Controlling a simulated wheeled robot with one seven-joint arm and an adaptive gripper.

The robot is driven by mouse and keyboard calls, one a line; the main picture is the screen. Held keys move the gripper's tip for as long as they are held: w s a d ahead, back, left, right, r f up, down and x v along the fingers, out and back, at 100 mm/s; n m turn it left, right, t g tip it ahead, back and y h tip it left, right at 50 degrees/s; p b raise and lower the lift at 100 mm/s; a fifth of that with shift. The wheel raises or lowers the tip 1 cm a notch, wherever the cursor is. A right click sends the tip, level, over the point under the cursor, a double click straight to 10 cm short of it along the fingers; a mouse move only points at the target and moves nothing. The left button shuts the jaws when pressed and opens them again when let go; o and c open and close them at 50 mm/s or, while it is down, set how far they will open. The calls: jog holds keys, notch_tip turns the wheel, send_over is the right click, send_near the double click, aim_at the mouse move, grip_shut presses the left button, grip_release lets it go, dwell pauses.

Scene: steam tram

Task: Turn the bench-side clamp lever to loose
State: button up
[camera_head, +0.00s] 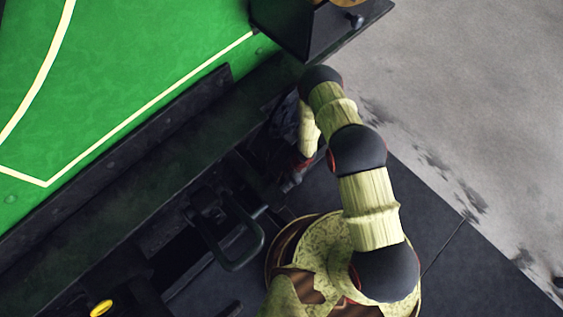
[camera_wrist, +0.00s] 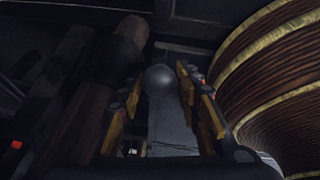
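In the wrist view a dark, smooth ball knob (camera_wrist: 161,80) stands in the middle. It looks like the end of the clamp lever, but the lever's shaft and its turn position cannot be made out. My gripper (camera_wrist: 159,83) is open, with one yellowish finger on each side of the knob. A gap seems to show on each side, though touching cannot be ruled out in the dark. In the head view my arm reaches down beside the tram's side, and the fingers and the knob cannot be made out there.
A green panel (camera_head: 130,60) with cream lines fills the upper left. A black looped handle (camera_head: 240,245) and a yellow knob (camera_head: 101,308) are at lower left. In the wrist view, a dark cylinder (camera_wrist: 110,70) lies left and a ribbed brown curved body (camera_wrist: 270,80) right. Pale ground (camera_head: 470,110) is clear.

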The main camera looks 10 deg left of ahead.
jog(key=shift+a+f, duration=0.1)
jog(key=shift+f, duration=0.2)
jog(key=shift+c, duration=0.3)
jog(key=c, duration=0.8)
grip_shut()
